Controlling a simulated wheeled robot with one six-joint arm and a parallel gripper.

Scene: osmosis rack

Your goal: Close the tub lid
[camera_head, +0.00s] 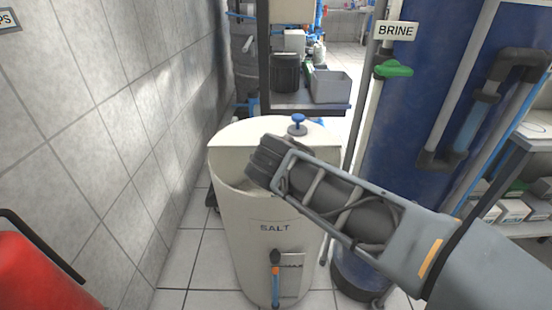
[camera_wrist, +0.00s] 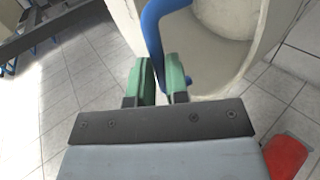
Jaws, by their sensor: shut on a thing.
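The cream tub (camera_head: 270,255) marked SALT stands upright on the floor. Its top is partly open at the front left, where the inside (camera_head: 232,172) shows. A cream lid section (camera_head: 240,133) covers the back of the top. My gripper (camera_head: 262,162) is over the opening, and my arm hides part of the rim and top. In the wrist view, the green fingers of my gripper (camera_wrist: 160,78) are shut on a blue handle (camera_wrist: 152,35), beside a cream surface. Where the handle joins the lid cannot be told.
A blue knob (camera_head: 297,124) stands on top at the back of the tub. A blue tank (camera_head: 405,150) and its pipes are close on the right. A tiled wall (camera_head: 100,120) is on the left. A red object (camera_head: 35,270) is at the front left.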

